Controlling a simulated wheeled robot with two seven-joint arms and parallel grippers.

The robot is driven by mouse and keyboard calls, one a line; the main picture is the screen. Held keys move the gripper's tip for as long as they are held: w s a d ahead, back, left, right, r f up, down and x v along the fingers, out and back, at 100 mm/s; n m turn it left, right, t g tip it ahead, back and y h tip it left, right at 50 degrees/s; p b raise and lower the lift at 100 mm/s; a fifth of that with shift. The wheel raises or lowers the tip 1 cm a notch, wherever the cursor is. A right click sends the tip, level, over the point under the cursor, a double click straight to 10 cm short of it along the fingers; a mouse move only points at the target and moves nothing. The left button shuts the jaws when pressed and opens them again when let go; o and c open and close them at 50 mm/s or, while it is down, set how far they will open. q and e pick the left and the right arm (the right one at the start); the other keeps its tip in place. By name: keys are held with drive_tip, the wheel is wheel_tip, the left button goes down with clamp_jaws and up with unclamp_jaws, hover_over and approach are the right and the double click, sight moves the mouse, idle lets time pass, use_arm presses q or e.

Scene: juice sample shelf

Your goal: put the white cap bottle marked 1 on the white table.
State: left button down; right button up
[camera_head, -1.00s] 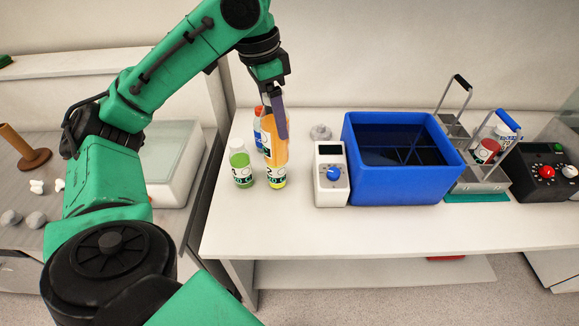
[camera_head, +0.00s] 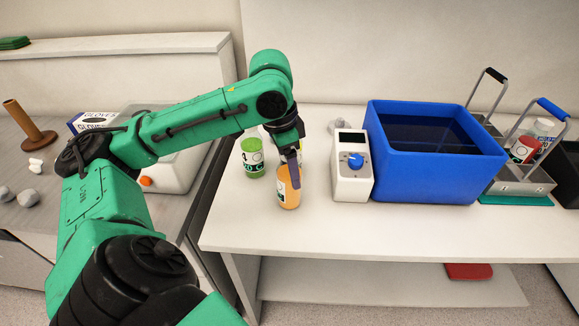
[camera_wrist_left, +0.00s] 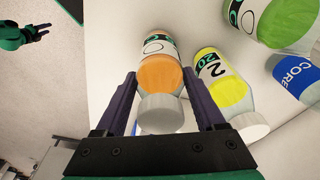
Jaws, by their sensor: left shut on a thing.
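My left gripper (camera_head: 291,162) is shut on an orange bottle (camera_head: 288,192), upright near the front of the white table (camera_head: 330,232). I cannot tell whether its base touches the table. In the left wrist view the orange bottle (camera_wrist_left: 160,74) has a white cap (camera_wrist_left: 160,114) and sits between both fingers (camera_wrist_left: 158,108); its number is not readable. A yellow bottle (camera_wrist_left: 222,90) marked 2 is beside it. What looks like my right gripper (camera_wrist_left: 38,32) is small at the left wrist view's upper left, its jaw state unclear.
A green bottle (camera_head: 252,158) stands left of the orange one. A bottle with a blue label (camera_wrist_left: 298,74) is in the left wrist view. A white device (camera_head: 351,180) and a blue bin (camera_head: 430,165) stand to the right. The table front is clear.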

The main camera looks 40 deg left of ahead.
use_arm(q)
drive_tip(key=shift+f, duration=0.1)
unclamp_jaws()
drive_tip(key=shift+s, duration=0.1)
drive_tip(key=r+p, duration=0.1)
drive_tip(key=r, duration=0.3)
drive_tip(key=s+r+p, duration=0.1)
drive_tip(key=r+p, duration=0.1)
drive_tip(key=r, duration=0.2)
drive_tip(key=r+p, duration=0.1)
drive_tip(key=r, duration=0.3)
drive_tip(key=shift+s+a+r, duration=0.1)
drive_tip(key=shift+s+a, duration=0.15)
drive_tip(key=shift+a, duration=0.15)
